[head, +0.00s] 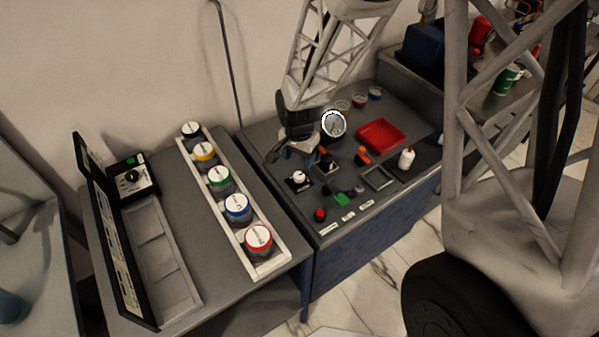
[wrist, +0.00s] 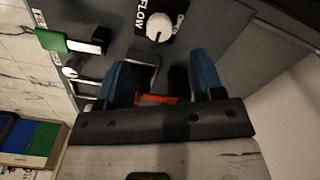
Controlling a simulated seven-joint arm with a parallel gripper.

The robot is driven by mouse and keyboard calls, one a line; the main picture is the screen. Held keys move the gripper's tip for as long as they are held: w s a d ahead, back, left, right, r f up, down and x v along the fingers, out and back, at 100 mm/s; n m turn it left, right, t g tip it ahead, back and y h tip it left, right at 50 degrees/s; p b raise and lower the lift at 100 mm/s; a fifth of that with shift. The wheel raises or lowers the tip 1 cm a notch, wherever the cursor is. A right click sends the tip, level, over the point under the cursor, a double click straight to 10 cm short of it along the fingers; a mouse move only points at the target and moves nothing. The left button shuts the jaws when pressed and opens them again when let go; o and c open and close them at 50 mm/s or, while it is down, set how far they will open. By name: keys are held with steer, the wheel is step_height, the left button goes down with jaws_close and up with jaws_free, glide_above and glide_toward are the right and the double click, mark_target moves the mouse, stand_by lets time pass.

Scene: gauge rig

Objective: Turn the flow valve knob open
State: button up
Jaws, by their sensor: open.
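The flow valve knob (head: 299,177) is a small white knob on a black plate, near the left edge of the dark panel table. In the wrist view the white knob (wrist: 158,27) sits at the top centre, beside the word FLOW. My gripper (wrist: 163,78) is open, with its two blue fingers apart and the knob ahead of them, not between them. In the head view my gripper (head: 288,152) hangs above and behind the knob, apart from it. The fingertips are partly hidden by the dark gripper body in the head view.
A rack (head: 268,267) with several coloured-lid jars stands on the left table.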

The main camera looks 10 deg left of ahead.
mark_target(299, 175)
steer(key=shift+f, duration=0.2)
steer(key=shift+f, duration=3.7)
steer(key=c, duration=0.9)
